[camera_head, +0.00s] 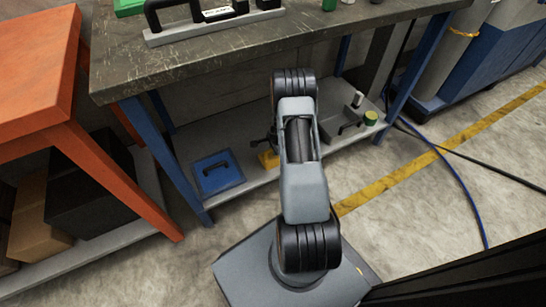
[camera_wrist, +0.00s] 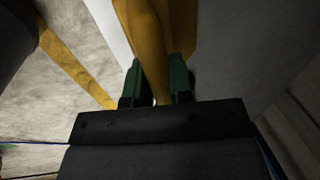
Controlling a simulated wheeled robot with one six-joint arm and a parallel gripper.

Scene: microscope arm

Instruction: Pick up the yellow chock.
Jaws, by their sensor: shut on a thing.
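The yellow chock (camera_head: 268,159) is on or just above the lower grey shelf of the workbench in the head view, partly hidden by my arm. In the wrist view the chock (camera_wrist: 148,35) runs up from between the green fingers of my gripper (camera_wrist: 157,82). The fingers are shut on it, one on each side. In the head view my gripper (camera_head: 262,143) is mostly hidden behind my arm, under the bench top. I cannot tell whether the chock touches the shelf.
A blue case (camera_head: 217,174) with a handle sits left on the lower shelf (camera_head: 185,145). A grey fixture with a yellow-green knob (camera_head: 370,117) stands right. The bench top (camera_head: 225,50) overhangs. An orange bench (camera_head: 45,75) stands left. A blue hose (camera_head: 465,190) crosses the floor right.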

